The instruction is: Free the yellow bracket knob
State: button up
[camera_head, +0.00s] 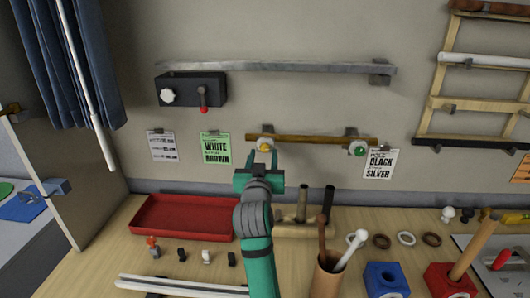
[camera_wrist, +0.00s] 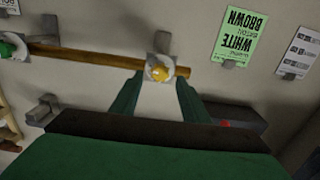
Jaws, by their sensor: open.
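The yellow bracket knob (camera_head: 264,146) sits on a pale round bracket at the left end of a brown wooden rod (camera_head: 310,139) on the wall. In the wrist view the yellow knob (camera_wrist: 160,71) appears between and just beyond my fingertips. My gripper (camera_head: 263,158) is open and empty, its two fingers pointing at the wall on either side of the knob. The gripper also shows in the wrist view (camera_wrist: 159,82). I cannot tell whether a finger touches the bracket. A green knob (camera_head: 360,149) is on the rod's right bracket.
A grey rail (camera_head: 280,66) and a black box (camera_head: 190,90) with a red-tipped lever are above. A green sign (camera_head: 215,147) is left of the knob. Below stand a red tray (camera_head: 180,217), a cup (camera_head: 327,278) holding rods, and several rings and blocks.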

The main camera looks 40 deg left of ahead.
aim_at(265, 149)
jog(key=shift+x, duration=1.2)
jog(key=shift+w+a, duration=0.3)
jog(key=shift+w, duration=0.1)
jog(key=shift+d, duration=0.1)
grip_shut()
jog(key=c, duration=1.1)
grip_release()
